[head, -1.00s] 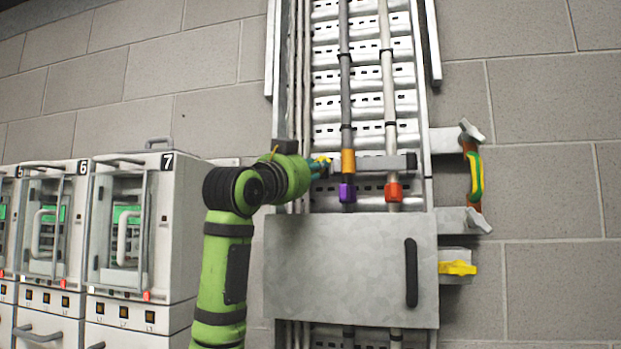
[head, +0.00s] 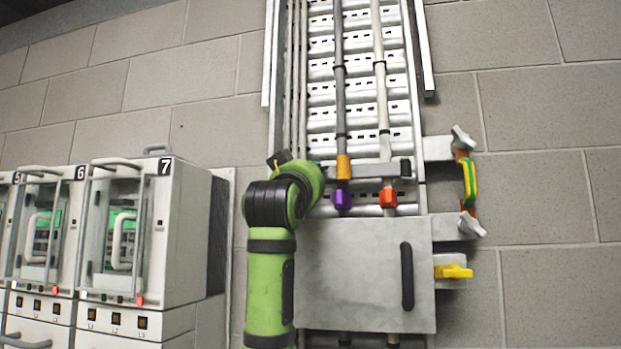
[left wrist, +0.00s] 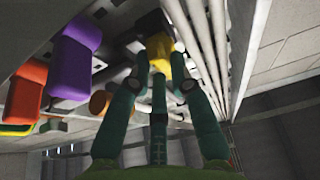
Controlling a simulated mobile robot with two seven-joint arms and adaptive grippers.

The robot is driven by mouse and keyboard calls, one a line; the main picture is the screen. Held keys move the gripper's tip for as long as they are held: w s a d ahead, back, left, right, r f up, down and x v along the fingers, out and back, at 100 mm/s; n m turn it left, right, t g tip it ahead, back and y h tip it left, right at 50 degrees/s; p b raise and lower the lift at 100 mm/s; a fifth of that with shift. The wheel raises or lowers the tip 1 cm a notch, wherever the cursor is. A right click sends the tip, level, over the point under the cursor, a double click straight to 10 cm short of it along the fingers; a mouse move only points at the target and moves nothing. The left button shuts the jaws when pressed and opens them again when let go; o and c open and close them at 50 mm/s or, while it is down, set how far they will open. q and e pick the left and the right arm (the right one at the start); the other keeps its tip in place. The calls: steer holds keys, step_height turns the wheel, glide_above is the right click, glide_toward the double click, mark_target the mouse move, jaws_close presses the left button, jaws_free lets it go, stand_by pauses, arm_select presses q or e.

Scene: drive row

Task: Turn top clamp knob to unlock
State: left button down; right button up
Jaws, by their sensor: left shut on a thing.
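The top clamp is a grey horizontal bar (head: 376,170) across the two vertical cables, with a black right end. A yellow knob (left wrist: 160,46) shows in the left wrist view between the teal fingertips of my left gripper (left wrist: 159,72), which is shut on it. In the head view the gripper and knob are hidden behind my green wrist, at the bar's left end. The knob's exact angle cannot be told. An amber collar (head: 343,167), a purple connector (head: 342,199) and an orange-red connector (head: 388,198) sit on the cables. My right gripper is not in view.
A grey cover plate (head: 350,275) with a black handle (head: 407,276) lies below the clamp. Grey wing knobs (head: 463,138) and another yellow knob (head: 453,271) stick out at right. Cabinet 7 (head: 135,230) stands left of my arm.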

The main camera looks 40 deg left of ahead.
arm_select(q)
steer(key=shift+s+r+n, duration=0.1)
steer(key=shift+r+n, duration=0.05)
steer(key=shift+n, duration=0.15)
steer(key=c, duration=1.1)
jaws_free()
steer(key=v, duration=1.2)
steer(key=shift+d, duration=0.1)
